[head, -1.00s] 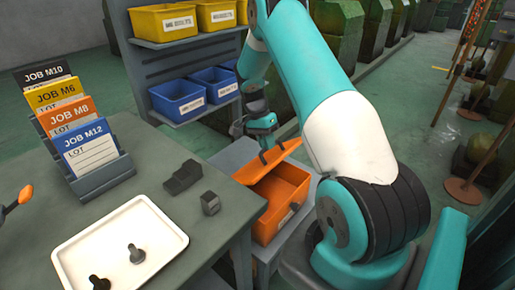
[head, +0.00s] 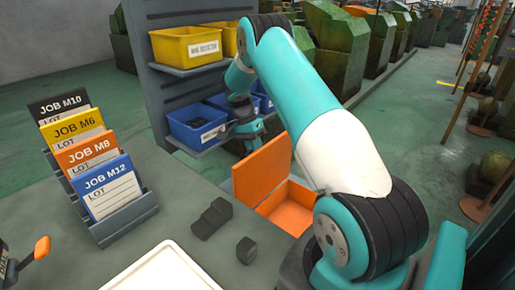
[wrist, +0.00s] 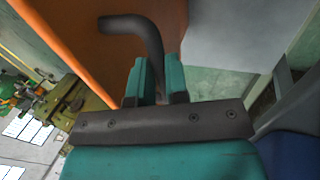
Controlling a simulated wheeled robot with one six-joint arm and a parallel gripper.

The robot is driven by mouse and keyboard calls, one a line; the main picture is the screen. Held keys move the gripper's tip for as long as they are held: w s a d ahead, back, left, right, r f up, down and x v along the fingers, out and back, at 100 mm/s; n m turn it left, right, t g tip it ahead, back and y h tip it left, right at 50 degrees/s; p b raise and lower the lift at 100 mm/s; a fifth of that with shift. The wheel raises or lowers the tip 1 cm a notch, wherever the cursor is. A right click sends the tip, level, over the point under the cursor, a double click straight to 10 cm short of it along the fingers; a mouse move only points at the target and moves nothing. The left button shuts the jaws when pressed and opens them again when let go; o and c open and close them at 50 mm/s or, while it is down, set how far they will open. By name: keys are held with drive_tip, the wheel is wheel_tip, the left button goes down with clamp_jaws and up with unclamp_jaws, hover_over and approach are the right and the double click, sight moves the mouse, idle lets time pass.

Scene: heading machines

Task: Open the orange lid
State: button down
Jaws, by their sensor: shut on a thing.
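The orange lid (head: 262,168) stands tilted steeply up along the left side of the orange box (head: 296,222) in the head view. The box's inside shows, and its lower front is hidden by the table edge. My gripper (head: 249,130) is behind the lid's upper edge in the head view. In the wrist view, my gripper (wrist: 158,88) is shut on a dark bent handle (wrist: 146,28), with the orange lid (wrist: 75,40) filling the upper left. The head view does not show the handle.
A grey table carries a card rack (head: 105,205), dark blocks (head: 212,217), a small dark block (head: 246,250) and a white tray (head: 165,272). A shelf behind holds yellow bins (head: 187,46) and blue bins (head: 195,125), close beside my gripper.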

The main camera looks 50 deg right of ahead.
drive_tip(key=shift+w+a+f, duration=0.15)
drive_tip(key=shift+w+f, duration=0.05)
drive_tip(key=shift+f, duration=0.3)
drive_tip(key=c, duration=1.1)
unclamp_jaws()
drive_tip(key=shift+w, duration=0.1)
drive_tip(key=shift+r, duration=0.15)
drive_tip(key=shift+r, duration=0.1)
